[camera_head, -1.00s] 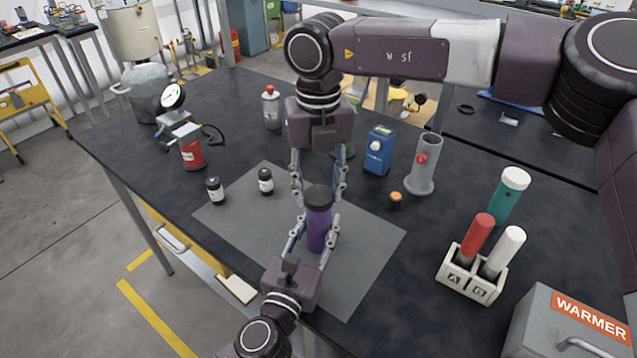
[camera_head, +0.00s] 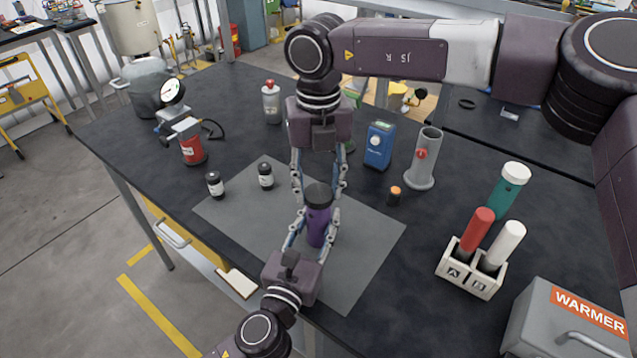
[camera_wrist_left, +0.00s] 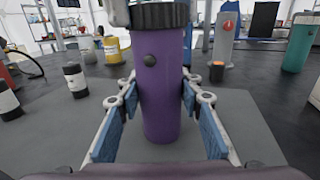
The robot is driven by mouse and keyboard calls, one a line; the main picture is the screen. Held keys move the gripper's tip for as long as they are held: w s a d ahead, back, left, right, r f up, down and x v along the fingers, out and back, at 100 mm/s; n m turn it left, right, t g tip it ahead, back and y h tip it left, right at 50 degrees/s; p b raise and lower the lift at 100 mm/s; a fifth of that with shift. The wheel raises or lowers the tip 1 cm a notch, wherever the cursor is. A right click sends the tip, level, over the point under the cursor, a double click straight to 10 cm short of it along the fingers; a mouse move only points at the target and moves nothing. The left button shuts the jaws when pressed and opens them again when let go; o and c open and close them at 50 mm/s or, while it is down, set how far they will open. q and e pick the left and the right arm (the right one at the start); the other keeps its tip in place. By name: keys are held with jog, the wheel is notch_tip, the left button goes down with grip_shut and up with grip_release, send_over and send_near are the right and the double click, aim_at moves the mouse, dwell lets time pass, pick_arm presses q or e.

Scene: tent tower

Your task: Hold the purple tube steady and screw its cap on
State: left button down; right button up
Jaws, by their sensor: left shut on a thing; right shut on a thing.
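The purple tube (camera_head: 317,228) stands upright on the grey mat (camera_head: 366,243), and shows large in the left wrist view (camera_wrist_left: 162,95). Its dark cap (camera_head: 317,196) sits on the tube's top; I cannot tell how tightly. My left gripper (camera_head: 316,238) comes from the near side and is shut on the tube's body, one finger on each side. My right gripper (camera_head: 318,192) points down from above and is shut on the cap. In the left wrist view, the cap's ridged rim (camera_wrist_left: 161,15) shows at the top edge.
Two small dark bottles (camera_head: 215,185) (camera_head: 265,176) stand on the mat's left part. A blue meter (camera_head: 379,146), a grey cylinder (camera_head: 424,160) and a small orange-topped vial (camera_head: 394,196) stand behind right. A rack (camera_head: 470,279) with red and white tubes and a WARMER box (camera_head: 565,325) are at right.

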jog(key=m, duration=0.6)
jog(key=shift+m, duration=0.3)
jog(key=m, duration=0.5)
jog(key=shift+m, duration=0.3)
jog(key=m, duration=0.3)
jog(key=shift+m, duration=0.3)
jog(key=m, duration=0.3)
jog(key=shift+f+m, duration=0.1)
jog(key=shift+m, duration=1.2)
jog(key=m, duration=0.2)
jog(key=shift+s+a+f+m, duration=0.1)
jog(key=shift+s+a+m, duration=0.15)
jog(key=shift+m, duration=0.15)
jog(key=shift+d+m, duration=0.1)
jog(key=shift+m, duration=0.6)
jog(key=shift+w+d, duration=0.1)
jog(key=shift+w, duration=0.1)
